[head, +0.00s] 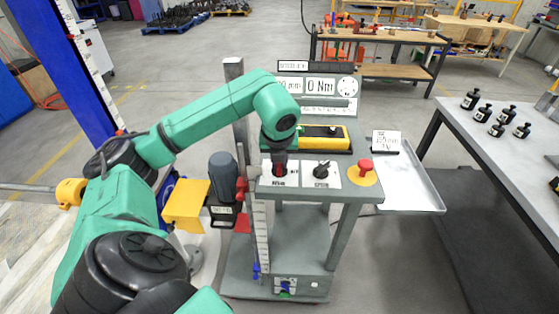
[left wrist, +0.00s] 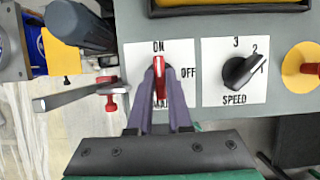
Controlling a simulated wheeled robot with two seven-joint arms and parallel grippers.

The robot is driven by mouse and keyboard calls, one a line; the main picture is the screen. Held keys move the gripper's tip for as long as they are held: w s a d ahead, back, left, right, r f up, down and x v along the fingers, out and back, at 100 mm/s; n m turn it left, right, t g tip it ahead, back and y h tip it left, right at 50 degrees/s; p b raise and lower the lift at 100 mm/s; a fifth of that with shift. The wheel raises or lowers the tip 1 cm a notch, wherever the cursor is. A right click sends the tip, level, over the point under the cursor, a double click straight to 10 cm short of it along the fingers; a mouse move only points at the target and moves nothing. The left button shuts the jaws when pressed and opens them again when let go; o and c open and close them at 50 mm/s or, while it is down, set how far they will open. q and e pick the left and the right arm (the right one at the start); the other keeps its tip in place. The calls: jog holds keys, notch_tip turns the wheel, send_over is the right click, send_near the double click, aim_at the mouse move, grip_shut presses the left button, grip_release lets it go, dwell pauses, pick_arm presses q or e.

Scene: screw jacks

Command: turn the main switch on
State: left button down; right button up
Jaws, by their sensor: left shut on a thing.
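The main switch (left wrist: 159,69) has a red handle on a white plate (left wrist: 134,72) marked ON at the top and OFF at the right. The handle stands upright in the left wrist view, lined up with ON. My left gripper (left wrist: 161,92) is shut on the handle, one finger on each side. In the head view my left gripper (head: 279,165) reaches down onto the left plate of the grey control panel (head: 350,190) and hides most of the switch. My right gripper is not in view.
A black speed knob (left wrist: 240,72) sits right of the switch, with a red mushroom button (head: 365,167) beyond it. A yellow box (head: 322,138) lies behind. A grey motor (head: 222,174) stands left of the panel. A tray (head: 418,185) and a table with black jacks are at the right.

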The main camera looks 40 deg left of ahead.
pick_arm(q)
jog(key=c, duration=0.8)
grip_release()
jog(key=shift+c, duration=0.2)
jog(key=shift+r, duration=0.1)
jog(key=p+v, duration=0.3)
jog(key=v, duration=1.1)
jog(key=shift+r, duration=0.25)
